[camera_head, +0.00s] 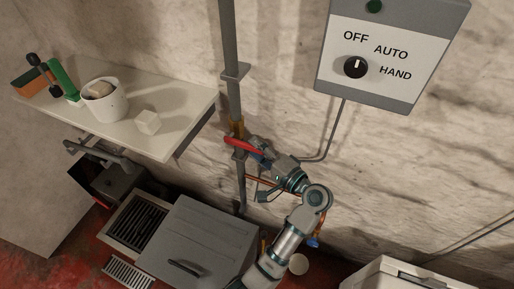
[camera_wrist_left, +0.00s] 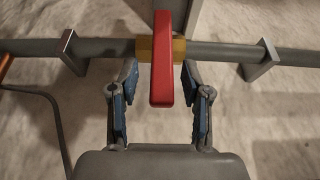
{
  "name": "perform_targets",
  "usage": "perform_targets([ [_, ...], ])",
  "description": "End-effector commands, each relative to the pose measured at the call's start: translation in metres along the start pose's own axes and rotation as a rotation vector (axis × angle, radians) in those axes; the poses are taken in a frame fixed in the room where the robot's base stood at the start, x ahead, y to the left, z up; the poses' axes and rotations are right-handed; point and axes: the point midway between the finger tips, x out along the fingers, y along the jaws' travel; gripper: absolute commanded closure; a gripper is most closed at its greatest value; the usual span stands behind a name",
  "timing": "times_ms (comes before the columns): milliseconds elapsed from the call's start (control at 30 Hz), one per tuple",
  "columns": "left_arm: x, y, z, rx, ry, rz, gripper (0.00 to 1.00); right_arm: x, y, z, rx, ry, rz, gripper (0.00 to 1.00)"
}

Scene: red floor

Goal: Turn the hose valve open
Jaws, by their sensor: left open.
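The hose valve has a red lever handle (camera_head: 243,146) on a brass-coloured body (camera_head: 237,127), fitted on a grey vertical pipe (camera_head: 230,60) along the wall. In the left wrist view the red handle (camera_wrist_left: 162,75) lies across the pipe (camera_wrist_left: 225,54), over the brass body (camera_wrist_left: 145,48). My left gripper (camera_head: 254,152) is at the handle. In the left wrist view its blue-padded fingers (camera_wrist_left: 160,88) stand open on either side of the handle, with a gap on each side. My right gripper is not in view.
A wall shelf (camera_head: 185,122) holds a white bucket (camera_head: 105,104), a white block (camera_head: 147,122) and tools. A grey control box (camera_head: 385,50) with an OFF/AUTO/HAND knob hangs upper right. Below stand a grey lidded box (camera_head: 195,240) and a pale case (camera_head: 400,275). Pipe brackets (camera_wrist_left: 266,60) flank the valve.

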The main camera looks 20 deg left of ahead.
Motion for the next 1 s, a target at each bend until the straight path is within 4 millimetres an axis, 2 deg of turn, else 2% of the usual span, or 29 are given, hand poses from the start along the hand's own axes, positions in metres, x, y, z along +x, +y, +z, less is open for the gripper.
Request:
perform_targets([
  [367,0.007,0.000,0.000,-0.001,0.000,0.000,0.52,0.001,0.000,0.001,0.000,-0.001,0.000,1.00],
  [500,0.007,0.000,0.000,-0.001,-0.001,0.000,0.87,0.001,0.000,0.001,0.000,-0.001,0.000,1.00],
  [567,0.007,0.000,0.000,0.000,-0.001,0.000,1.00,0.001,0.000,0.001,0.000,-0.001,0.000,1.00],
  [833,0.007,0.001,0.001,-0.001,-0.001,0.004,1.00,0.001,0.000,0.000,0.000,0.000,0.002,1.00],
  [1000,0.015,-0.002,0.004,-0.011,-0.003,0.025,1.00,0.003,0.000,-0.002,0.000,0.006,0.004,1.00],
])
